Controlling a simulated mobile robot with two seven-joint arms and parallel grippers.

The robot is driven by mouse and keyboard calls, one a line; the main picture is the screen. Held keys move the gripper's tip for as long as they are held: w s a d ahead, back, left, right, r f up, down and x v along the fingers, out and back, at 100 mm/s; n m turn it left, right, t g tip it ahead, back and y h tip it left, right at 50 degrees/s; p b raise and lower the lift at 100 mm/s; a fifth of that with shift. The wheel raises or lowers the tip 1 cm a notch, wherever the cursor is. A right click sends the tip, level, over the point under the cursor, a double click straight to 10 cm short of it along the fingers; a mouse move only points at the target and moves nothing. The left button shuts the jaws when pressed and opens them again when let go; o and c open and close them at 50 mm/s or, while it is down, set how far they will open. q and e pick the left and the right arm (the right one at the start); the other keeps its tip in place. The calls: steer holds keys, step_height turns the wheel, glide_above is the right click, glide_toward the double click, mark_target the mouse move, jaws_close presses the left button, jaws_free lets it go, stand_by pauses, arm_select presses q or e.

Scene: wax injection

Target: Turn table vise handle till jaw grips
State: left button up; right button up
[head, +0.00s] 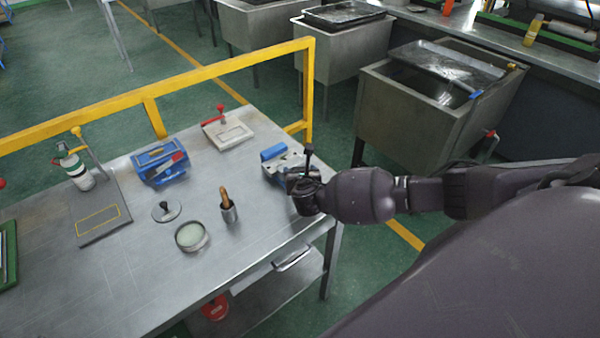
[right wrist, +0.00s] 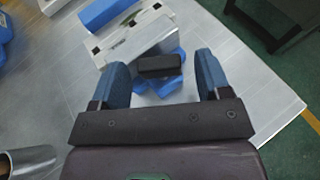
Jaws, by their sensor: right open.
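The table vise (head: 273,152) stands near the table's right edge, with a grey body and a blue jaw. In the right wrist view its pale grey body (right wrist: 135,42) and a blue jaw block (right wrist: 105,12) show at the top. A blue lobed handle (right wrist: 176,84) with a dark bar (right wrist: 160,66) across it lies between my right fingers. My right gripper (right wrist: 160,60) is open, with one blue finger on each side of the handle and visible gaps to both. In the head view my right gripper (head: 293,174) partly hides the vise and its handle.
On the metal table (head: 130,285) are a wooden-handled tool in a metal cup (head: 230,212), a round dish (head: 191,237), a blue box (head: 160,162), a pale plate with red clamp (head: 228,133) and a dark stand (head: 100,212). A yellow rail (head: 225,66) runs behind.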

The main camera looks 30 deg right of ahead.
steer(key=v, duration=1)
steer(key=shift+s+a+r, duration=0.15)
steer(key=shift+s+a, duration=0.05)
steer(key=shift+s, duration=0.15)
steer(key=shift+c, duration=0.3)
